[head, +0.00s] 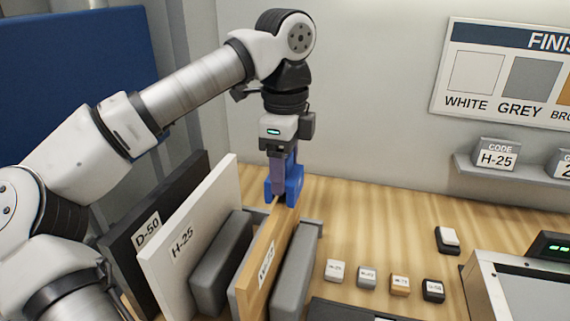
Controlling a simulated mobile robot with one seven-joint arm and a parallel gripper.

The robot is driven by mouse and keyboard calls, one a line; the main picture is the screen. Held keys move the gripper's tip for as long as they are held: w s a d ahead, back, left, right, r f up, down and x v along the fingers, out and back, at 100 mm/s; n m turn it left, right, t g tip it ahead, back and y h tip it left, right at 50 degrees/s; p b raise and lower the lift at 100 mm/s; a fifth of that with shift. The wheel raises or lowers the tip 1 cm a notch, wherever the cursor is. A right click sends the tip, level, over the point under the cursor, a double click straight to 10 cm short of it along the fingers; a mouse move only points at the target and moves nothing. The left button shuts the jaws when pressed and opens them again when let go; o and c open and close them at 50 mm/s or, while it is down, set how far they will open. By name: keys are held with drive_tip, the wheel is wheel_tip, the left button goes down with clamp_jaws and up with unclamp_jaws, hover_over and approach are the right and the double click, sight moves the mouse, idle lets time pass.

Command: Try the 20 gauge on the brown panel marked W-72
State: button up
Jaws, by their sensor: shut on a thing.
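The brown panel (256,250) stands on edge between grey supports, its label partly readable as W-72. My gripper (283,163) points down above the panel's far end and is shut on a blue gauge (284,186). The gauge has two prongs pointing down. They appear to be at the panel's top edge, one on each side, with brown wood showing between them. I cannot tell how far down the gauge sits or whether it touches. No number is readable on the gauge.
A white panel (187,250) marked H-25 and a dark panel (135,220) marked D-50 stand to the left. Several small labelled blocks (367,277) lie to the right. A shelf (515,172) with code blocks and a finish board (507,75) are on the wall.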

drive_tip(key=shift+f+b, duration=0.35)
drive_tip(key=shift+f, duration=0.05)
idle(0.5)
drive_tip(key=o, duration=1.2)
drive_tip(key=shift+r+p, duration=2.85)
drive_tip(key=shift+r, duration=1.2)
